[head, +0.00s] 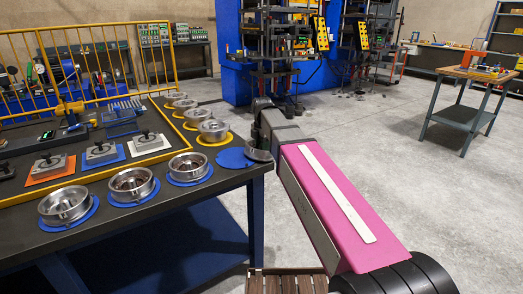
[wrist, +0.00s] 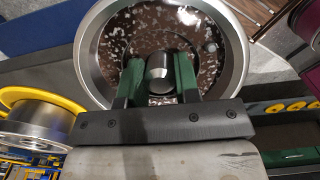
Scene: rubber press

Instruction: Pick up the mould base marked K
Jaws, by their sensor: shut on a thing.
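A round silver mould base (wrist: 236,62) with a dark, white-speckled inside fills the upper middle of the wrist view. My gripper (wrist: 159,72) has its two green fingers shut on the short dark post at its centre. I can read no K on it. In the head view my gripper is largely hidden behind my pink arm, by the table's right corner, and I cannot make out the held base there. An empty blue disc (head: 235,158) lies on the table just left of it.
Other silver mould bases (head: 188,166) stand on blue and yellow discs along the edge of the dark table (head: 228,182). Small moulds on coloured plates (head: 102,154) and a yellow rail are farther left. A wooden slatted pallet (head: 286,282) lies low.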

